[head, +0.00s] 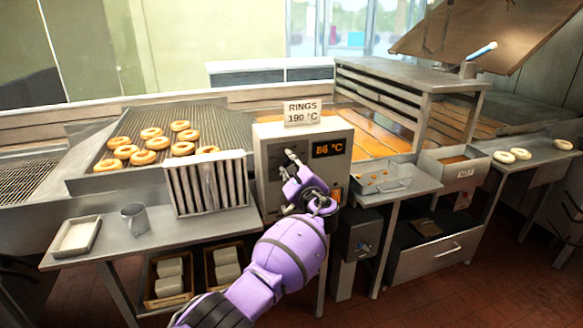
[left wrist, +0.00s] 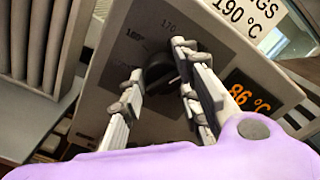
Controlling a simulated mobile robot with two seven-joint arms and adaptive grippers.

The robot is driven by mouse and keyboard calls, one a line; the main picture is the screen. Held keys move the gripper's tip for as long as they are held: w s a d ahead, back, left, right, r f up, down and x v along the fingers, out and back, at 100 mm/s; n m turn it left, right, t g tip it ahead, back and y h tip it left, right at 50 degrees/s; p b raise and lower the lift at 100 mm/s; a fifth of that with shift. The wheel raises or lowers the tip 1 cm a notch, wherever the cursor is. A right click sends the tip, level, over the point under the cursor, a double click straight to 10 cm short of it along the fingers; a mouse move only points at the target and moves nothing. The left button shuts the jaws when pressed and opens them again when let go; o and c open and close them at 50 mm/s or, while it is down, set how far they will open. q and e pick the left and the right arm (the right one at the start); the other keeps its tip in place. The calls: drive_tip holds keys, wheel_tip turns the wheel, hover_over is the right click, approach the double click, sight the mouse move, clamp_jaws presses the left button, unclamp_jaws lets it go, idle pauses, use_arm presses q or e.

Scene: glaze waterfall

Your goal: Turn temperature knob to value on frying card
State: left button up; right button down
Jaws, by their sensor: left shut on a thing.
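The frying card (head: 302,113) stands on top of the control box and reads "RINGS 190 °C"; part of it shows in the left wrist view (left wrist: 245,18). The control box (head: 261,150) has an orange display (head: 329,149) reading 86 °C. The black temperature knob (left wrist: 158,72) is on the box's dark dial plate, with numbers such as 170 around it. My left gripper (head: 291,165) is at the box's front, its fingers on either side of the knob, shut on it. The fingers hide part of the knob and scale. My right gripper is not in view.
A ridged metal rack (head: 206,186) stands left of the box, close to my left gripper. Rings (head: 141,157) lie on a wire grid behind it. A metal cup (head: 134,218) and a tray (head: 76,236) are on the left table. A shallow metal pan (head: 398,188) is at the right.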

use_arm(q)
drive_tip(key=m, duration=0.3)
drive_tip(key=f+m, duration=0.1)
drive_tip(key=shift+s+a, duration=0.1)
drive_tip(key=shift+a, duration=0.2)
drive_tip(key=shift+a+m, duration=0.1)
drive_tip(key=shift+m, duration=2)
drive_tip(key=shift+r, duration=0.1)
drive_tip(key=o, duration=1)
drive_tip(key=shift+a, duration=0.1)
drive_tip(key=shift+r, duration=0.35)
drive_tip(key=v, duration=1.2)
drive_tip(key=shift+r, duration=0.1)
